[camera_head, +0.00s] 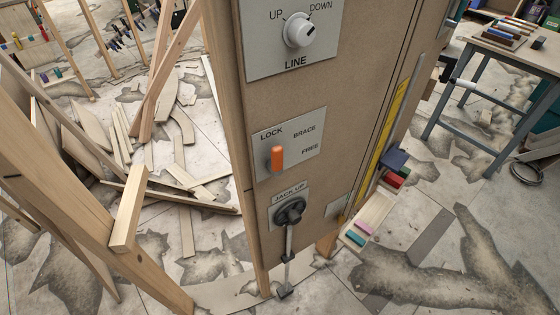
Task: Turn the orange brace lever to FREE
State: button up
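The orange brace lever (278,157) is on a grey plate (300,157) on the face of a tall brown post. The plate reads LOCK at upper left, BRACE at upper right and FREE at lower right. The lever stands close to upright, below LOCK and to the left of FREE. It is too small to tell exactly which mark it points at. My gripper is not in view, and nothing touches the lever.
Above is a LINE plate with a white knob (299,31). Below is a JACK UP plate with a dark crank (290,211). A leaning timber (128,212) stands at the left, with loose boards on the floor. A workbench (495,65) is at the right.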

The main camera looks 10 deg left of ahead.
aim_at(275, 166)
jog(key=u, duration=1.6)
jog(key=i, duration=0.5)
